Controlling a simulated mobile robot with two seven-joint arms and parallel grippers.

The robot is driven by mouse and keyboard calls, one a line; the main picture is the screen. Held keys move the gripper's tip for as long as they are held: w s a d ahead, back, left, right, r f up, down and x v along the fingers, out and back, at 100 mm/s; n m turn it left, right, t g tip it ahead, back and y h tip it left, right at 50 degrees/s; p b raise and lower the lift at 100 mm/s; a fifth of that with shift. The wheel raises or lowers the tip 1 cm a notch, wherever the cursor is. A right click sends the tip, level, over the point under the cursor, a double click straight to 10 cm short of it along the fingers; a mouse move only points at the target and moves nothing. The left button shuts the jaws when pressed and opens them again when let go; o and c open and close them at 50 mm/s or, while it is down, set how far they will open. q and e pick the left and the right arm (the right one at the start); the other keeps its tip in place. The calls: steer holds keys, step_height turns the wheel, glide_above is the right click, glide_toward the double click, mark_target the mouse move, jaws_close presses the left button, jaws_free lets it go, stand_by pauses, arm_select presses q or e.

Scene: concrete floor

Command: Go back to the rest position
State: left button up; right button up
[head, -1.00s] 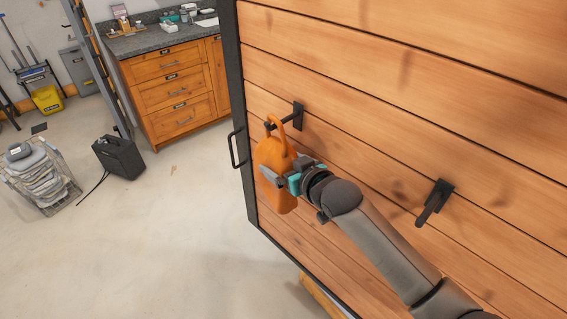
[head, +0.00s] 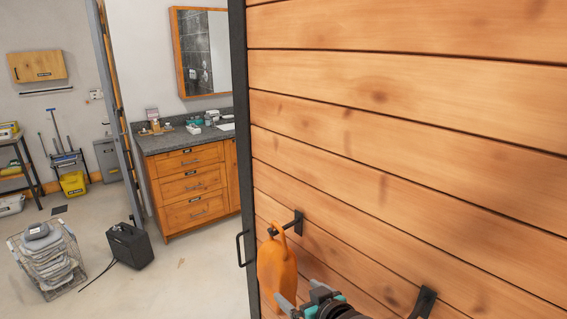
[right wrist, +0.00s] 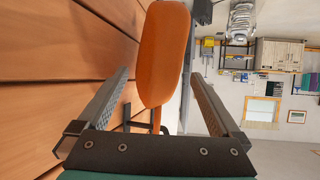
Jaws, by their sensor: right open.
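An orange pouch-like item (head: 275,262) with a loop at its top hangs from a dark hook (head: 290,223) on the wooden plank wall. My right gripper (head: 298,300) is at the bottom of the head view, just below and right of the item. In the right wrist view its two fingers (right wrist: 160,85) are spread wide. The orange item (right wrist: 163,55) shows there beyond and between the fingertips and is not clamped. My left gripper is not in view.
A second dark hook (head: 423,300) is on the wall to the right. A black door handle (head: 241,248) is at the wall's left edge. A wooden drawer cabinet (head: 190,190), a black case (head: 130,246) and a wire basket of grey cloths (head: 52,262) stand left. Floor between is clear.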

steer(key=s+d+f+m+g+h, duration=0.1)
steer(key=s+d+f+g+h, duration=0.2)
steer(key=s, duration=0.7)
steer(key=s+d+m+g+h, duration=0.15)
steer(key=s+d, duration=0.35)
steer(key=s, duration=0.5)
steer(key=s+d+f+g+h, duration=0.1)
steer(key=s+d+f+g, duration=0.2)
steer(key=s, duration=0.8)
step_height(320, 180, down, 33)
steer(key=s+d+g+b, duration=0.1)
steer(key=s+g+b, duration=0.1)
steer(key=b, duration=0.9)
steer(key=s+d+f+b, duration=0.1)
steer(key=s+f+b, duration=0.3)
steer(key=s+f, duration=0.3)
steer(key=s+d+f+b, duration=0.1)
steer(key=s+f+b, duration=0.3)
steer(key=s+f, duration=0.4)
step_height(320, 180, down, 6)
steer(key=shift+d+f+g, duration=0.1)
steer(key=shift+d+g, duration=0.3)
steer(key=shift+g, duration=0.05)
steer(key=shift+c, duration=0.2)
